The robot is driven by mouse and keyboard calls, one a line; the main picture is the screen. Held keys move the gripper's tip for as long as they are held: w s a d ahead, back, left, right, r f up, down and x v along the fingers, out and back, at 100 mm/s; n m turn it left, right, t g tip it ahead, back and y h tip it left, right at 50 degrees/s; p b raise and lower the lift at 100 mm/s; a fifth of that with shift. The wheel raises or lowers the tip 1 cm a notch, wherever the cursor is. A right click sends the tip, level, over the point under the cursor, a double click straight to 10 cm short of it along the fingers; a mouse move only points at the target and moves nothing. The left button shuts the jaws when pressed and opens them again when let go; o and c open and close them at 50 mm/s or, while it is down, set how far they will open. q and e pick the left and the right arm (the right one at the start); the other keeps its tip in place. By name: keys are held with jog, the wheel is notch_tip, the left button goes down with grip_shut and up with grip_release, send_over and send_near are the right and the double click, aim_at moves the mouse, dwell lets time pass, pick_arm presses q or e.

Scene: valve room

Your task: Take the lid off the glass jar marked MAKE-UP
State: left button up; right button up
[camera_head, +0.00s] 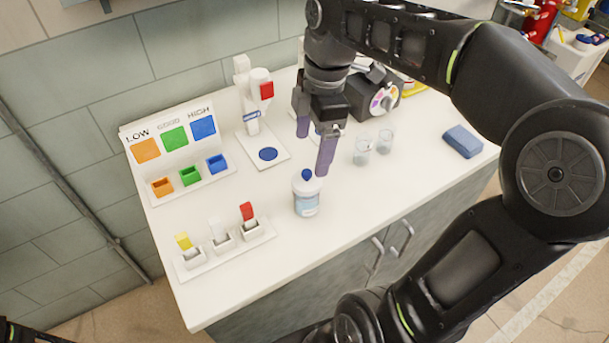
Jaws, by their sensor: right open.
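The glass jar (307,204) stands upright on the white counter, with a pale blue label whose writing is too small to read. Its white lid (306,186) with a blue knob (306,174) is on top. My right gripper (313,154) is open, its two purple-grey fingers pointing down, with nothing seen between them. In the picture it is just above and behind the jar, and the nearer finger appears close to the lid's right side. I cannot tell whether they touch. My left gripper is not in view.
A stand with a blue disc (268,154) is behind the jar. Two small glasses (363,151) stand to its right, and a blue block (463,141) lies farther right. A rack with coloured strips (221,239) is at left front.

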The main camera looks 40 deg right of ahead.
aim_at(307, 172)
jog(key=shift+w+a+f, duration=0.1)
jog(key=shift+a+f, duration=0.05)
jog(key=shift+f, duration=1.15)
jog(key=shift+w+a+f+p, duration=0.1)
jog(key=shift+f+p, duration=0.15)
jog(key=shift+f, duration=0.6)
jog(key=shift+s+a+f+p, duration=0.15)
jog(key=shift+f+p, duration=0.15)
jog(key=shift+f, duration=0.6)
jog(key=shift+w+a+f+p, duration=0.15)
jog(key=shift+f+p, duration=0.1)
jog(key=shift+f, duration=0.6)
jog(key=shift+c, duration=0.3)
jog(key=c, duration=1.4)
